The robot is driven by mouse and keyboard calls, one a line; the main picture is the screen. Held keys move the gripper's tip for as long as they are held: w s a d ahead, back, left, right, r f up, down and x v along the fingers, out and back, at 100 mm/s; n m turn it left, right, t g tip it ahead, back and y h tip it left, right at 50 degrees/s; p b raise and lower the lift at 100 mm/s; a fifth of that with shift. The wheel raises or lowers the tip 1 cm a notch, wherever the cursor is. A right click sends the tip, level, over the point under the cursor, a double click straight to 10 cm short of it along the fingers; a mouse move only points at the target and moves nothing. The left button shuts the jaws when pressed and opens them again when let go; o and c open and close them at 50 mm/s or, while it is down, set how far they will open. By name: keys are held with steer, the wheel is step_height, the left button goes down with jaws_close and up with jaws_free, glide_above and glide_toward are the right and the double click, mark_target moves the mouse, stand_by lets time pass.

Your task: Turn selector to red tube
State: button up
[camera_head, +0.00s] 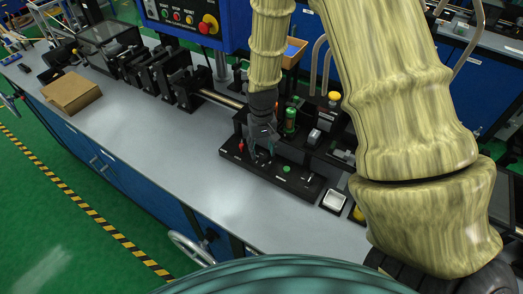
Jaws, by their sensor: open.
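A black panel (300,183) lies near the front of the grey bench. It bears a small red piece (241,147) at its left and a green round mark (287,168) right of the middle. My gripper (261,154) is open and points down over the panel's left half, between the red piece and the green mark. The selector is not clearly visible; the gripper covers that part of the panel. I cannot tell whether the fingers touch anything. A green tube-like part (290,121) stands upright behind the panel. No red tube is clearly made out.
A cardboard box (71,93) and black machine units (170,75) stand to the left. A blue control box (190,22) with buttons is behind. The bench front left is clear.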

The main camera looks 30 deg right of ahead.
mark_target(263, 157)
steer(key=shift+s+d+f, duration=0.15)
steer(key=shift+s+f, duration=0.4)
steer(key=shift+s, duration=0.3)
steer(key=shift+w+f+p, duration=0.3)
steer(key=shift+w+f, duration=0.3)
steer(key=shift+f, duration=0.1)
steer(key=shift+s+r, duration=0.2)
steer(key=shift+s, duration=0.1)
steer(key=shift+c, duration=0.8)
steer(key=shift+w+f, duration=0.1)
steer(key=c, duration=0.6)
steer(key=shift+c, duration=1.4)
